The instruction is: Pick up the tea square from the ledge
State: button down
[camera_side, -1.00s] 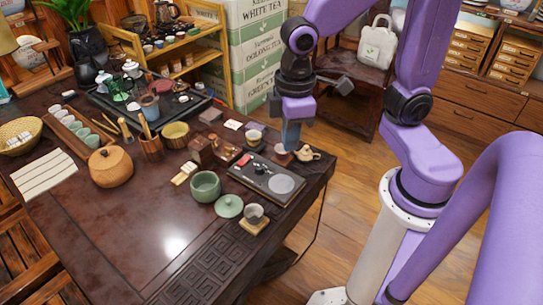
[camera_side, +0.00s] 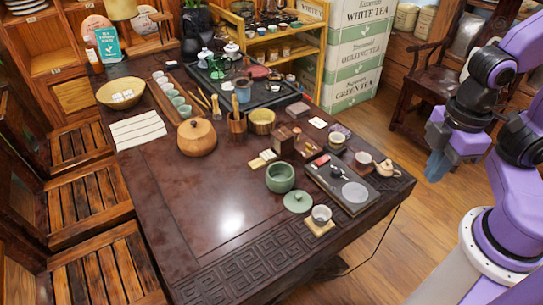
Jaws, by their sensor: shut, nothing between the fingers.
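My gripper (camera_side: 436,167) is shut and empty, pointing down in the air to the right of the dark table (camera_side: 195,215), apart from everything on it. A dark flat slab (camera_side: 327,186) lies near the table's right edge. It bears a small dark square piece (camera_side: 336,171), a small red piece (camera_side: 322,160) and a grey disc (camera_side: 355,192). I cannot tell which of these small pieces is the tea square, or which surface is the ledge.
Around the slab stand a green bowl (camera_side: 280,178), its green lid (camera_side: 298,201), a cup on a wooden coaster (camera_side: 320,228), a small teapot (camera_side: 387,168) and a wooden box (camera_side: 283,140). A chair (camera_side: 425,100) stands behind my arm. Front-left tabletop is clear.

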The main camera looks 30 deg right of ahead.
dwell(0.4)
jog(key=c, duration=0.5)
grip_release()
jog(key=shift+w+a, duration=0.1)
